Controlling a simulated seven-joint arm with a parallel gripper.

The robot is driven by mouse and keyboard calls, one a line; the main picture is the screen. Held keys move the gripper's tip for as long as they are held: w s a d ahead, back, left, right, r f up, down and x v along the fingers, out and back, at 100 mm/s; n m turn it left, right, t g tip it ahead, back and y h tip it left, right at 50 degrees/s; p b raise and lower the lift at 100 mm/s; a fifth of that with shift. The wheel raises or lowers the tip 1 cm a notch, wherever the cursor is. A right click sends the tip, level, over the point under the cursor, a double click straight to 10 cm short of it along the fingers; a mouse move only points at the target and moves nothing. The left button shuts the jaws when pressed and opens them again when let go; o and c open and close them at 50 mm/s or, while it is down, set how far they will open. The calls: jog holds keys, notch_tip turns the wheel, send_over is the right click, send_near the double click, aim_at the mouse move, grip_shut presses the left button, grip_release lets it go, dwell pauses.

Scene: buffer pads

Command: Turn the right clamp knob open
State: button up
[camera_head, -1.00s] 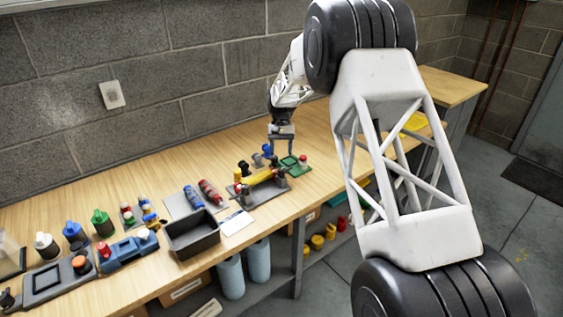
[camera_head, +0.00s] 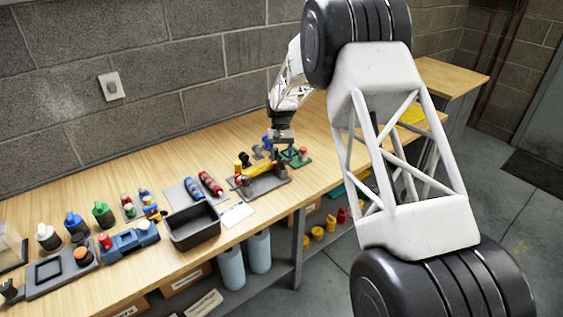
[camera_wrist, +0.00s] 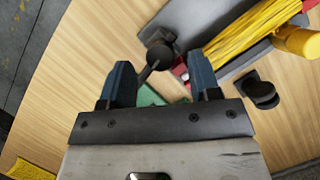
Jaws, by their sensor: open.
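A dark round clamp knob (camera_wrist: 160,53) with a thin handle shows in the wrist view at the corner of a grey fixture plate (camera_wrist: 205,20). A yellow ribbed part (camera_wrist: 245,38) lies along this plate; in the head view the yellow part (camera_head: 263,168) sits on the fixture at the right of the bench. My gripper (camera_wrist: 160,66) is open, with its two blue fingers on either side of the knob in the picture. I cannot tell whether they touch it. In the head view my gripper (camera_head: 280,148) is low over the fixture's right end and hides part of it.
A green base (camera_head: 300,161) with a red top stands right beside the fixture. Another dark knob-like piece (camera_wrist: 262,92) stands on the wood near the yellow part. A dark tray (camera_head: 193,227) and several bottles are to the left. Bare bench lies behind.

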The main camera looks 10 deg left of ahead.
aim_at(281, 160)
jog(key=shift+x, duration=1.5)
jog(key=c, duration=0.9)
